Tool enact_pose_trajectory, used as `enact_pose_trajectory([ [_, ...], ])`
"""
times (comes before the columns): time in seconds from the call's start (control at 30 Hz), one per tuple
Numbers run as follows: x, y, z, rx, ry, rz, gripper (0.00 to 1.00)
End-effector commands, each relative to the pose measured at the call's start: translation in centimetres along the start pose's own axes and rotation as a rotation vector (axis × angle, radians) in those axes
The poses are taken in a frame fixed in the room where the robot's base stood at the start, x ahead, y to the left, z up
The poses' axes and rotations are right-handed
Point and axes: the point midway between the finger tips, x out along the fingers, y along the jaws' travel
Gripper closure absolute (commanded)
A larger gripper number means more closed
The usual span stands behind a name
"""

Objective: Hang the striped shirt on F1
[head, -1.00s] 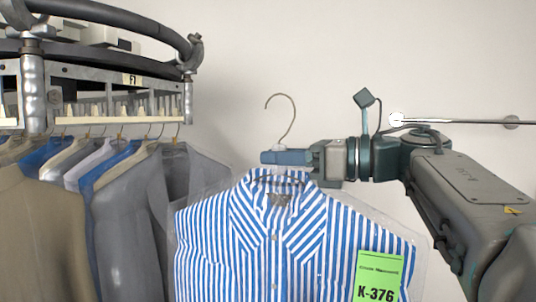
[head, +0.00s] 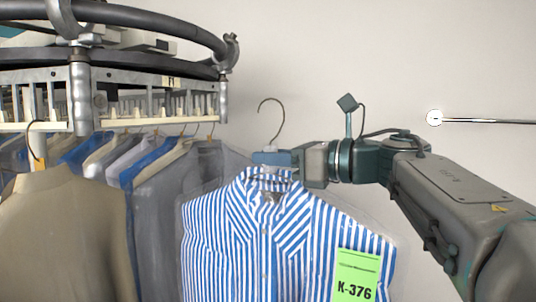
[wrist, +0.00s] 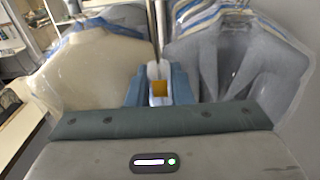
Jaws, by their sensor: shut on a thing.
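The blue-and-white striped shirt (head: 250,240) hangs upright on a hanger under clear film, with a green tag (head: 357,277) reading K-376. My gripper (head: 268,158) is shut on the neck of its hanger, just below the wire hook (head: 271,118), which stands free in the air. In the wrist view my blue fingers (wrist: 160,88) close around the pale hanger neck; the shirt is hidden there. The rail section (head: 155,104) with a small label (head: 171,82), seemingly F1, is left of the hook and apart from it.
Several covered garments hang from the rail at left, including a beige one (head: 65,235) in front and a grey one (head: 200,175) nearest the striped shirt. They also show in the wrist view (wrist: 235,65). A metal rod (head: 480,121) sticks out from the wall at right.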

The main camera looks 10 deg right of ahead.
Motion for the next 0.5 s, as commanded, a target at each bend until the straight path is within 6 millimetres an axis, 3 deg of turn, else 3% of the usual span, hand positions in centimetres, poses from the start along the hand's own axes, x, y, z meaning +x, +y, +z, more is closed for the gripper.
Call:
enact_pose_trajectory([
  [0.5, 4.2, 0.0, 0.3, 0.001, -0.001, 0.002, 1.00],
])
